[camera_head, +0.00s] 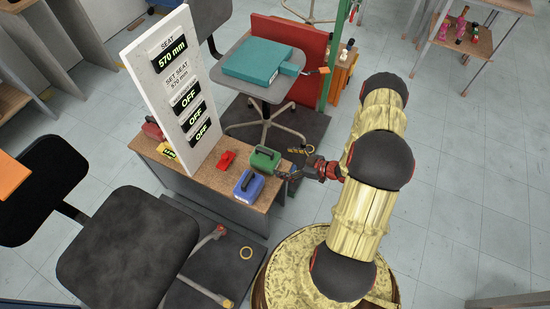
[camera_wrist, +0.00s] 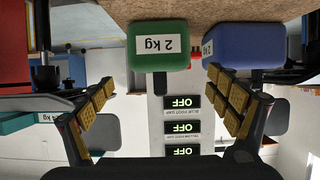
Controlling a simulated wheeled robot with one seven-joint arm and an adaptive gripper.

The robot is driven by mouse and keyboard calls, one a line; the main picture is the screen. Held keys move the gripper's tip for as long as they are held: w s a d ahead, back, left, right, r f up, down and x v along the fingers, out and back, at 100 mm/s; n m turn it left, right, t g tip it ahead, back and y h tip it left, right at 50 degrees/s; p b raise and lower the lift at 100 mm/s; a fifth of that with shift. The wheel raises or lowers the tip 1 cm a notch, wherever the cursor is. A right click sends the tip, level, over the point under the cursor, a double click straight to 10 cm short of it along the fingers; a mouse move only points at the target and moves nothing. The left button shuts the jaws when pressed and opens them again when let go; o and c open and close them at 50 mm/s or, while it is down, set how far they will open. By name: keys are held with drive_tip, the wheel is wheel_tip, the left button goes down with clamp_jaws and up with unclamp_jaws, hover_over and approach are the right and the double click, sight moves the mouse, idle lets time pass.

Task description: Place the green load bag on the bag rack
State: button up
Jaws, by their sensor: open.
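The green load bag (camera_head: 265,158) stands on a wooden-topped bench (camera_head: 222,180), next to the blue bag (camera_head: 248,188). In the wrist view, which appears upside down, the green bag (camera_wrist: 158,47) shows a "2 kg" label and a dark handle, with its base on the wood. My gripper (camera_head: 285,173) is open and empty at the bench's right edge, close to the green and blue bags. In the wrist view its yellow-padded fingers are spread to either side, with the green bag ahead between them, apparently untouched. I cannot tell whether this bench is the bag rack.
A white display panel (camera_head: 175,85) stands on the bench behind a small red object (camera_head: 226,160). A larger teal bag (camera_head: 257,62) lies on a chair seat behind. A dark chair seat (camera_head: 125,250) is at front left. Open floor (camera_head: 465,170) lies right.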

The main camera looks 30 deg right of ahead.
drive_tip(key=w+d+r+g+h, duration=0.1)
drive_tip(key=w+d+r+h, duration=0.2)
drive_tip(key=w+d+r, duration=0.35)
drive_tip(key=w+d+r+g+h, duration=0.1)
drive_tip(key=w+d+r+h, duration=0.2)
drive_tip(key=r, duration=0.7)
wheel_tip(320, 180, up, 17)
drive_tip(key=a+m+h, duration=0.3)
drive_tip(key=h, duration=0.1)
drive_tip(key=s+a+r+m+g, duration=0.1)
drive_tip(key=s+a+r, duration=0.1)
drive_tip(key=s+r, duration=0.15)
drive_tip(key=s+a+r+m, duration=0.1)
drive_tip(key=s+a+r, duration=0.15)
drive_tip(key=r, duration=0.25)
drive_tip(key=s+a+r+m+g+y, duration=0.1)
drive_tip(key=s+a+r, duration=0.3)
drive_tip(key=s+a, duration=0.5)
drive_tip(key=s+a+r+g+y, duration=0.1)
drive_tip(key=s+a+r, duration=0.3)
drive_tip(key=s+a, duration=0.6)
drive_tip(key=s, duration=0.5)
drive_tip(key=shift+m+g+y, duration=0.3)
drive_tip(key=shift+m, duration=0.1)
